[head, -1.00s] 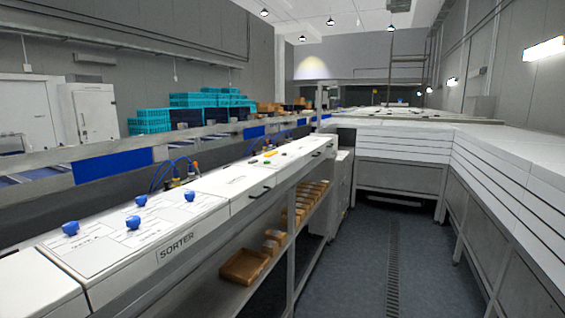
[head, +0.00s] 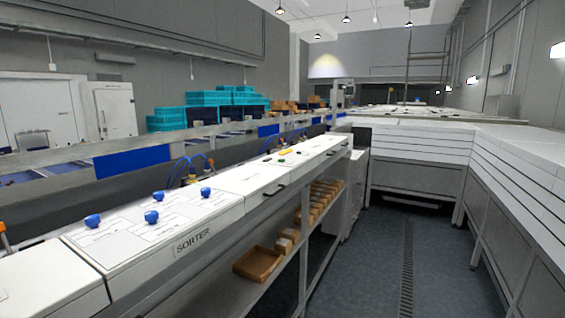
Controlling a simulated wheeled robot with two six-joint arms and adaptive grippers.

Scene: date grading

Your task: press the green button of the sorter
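The sorter (head: 232,206) is a long white console along the left, with a SORTER label (head: 192,241) on its front side. A small green button (head: 282,165) shows on its top toward the far end. Several blue knobs (head: 151,217) stand on the nearer panel. A small dark or red spot beside the green button is too small to tell. Neither of my grippers is in the head view.
A shelf under the sorter holds a brown tray (head: 257,264) and several small boxes (head: 318,199). The grey floor aisle (head: 383,265) to the right is clear. White-topped counters (head: 525,150) line the right side and the far end. Teal crates (head: 209,98) stand behind the conveyor.

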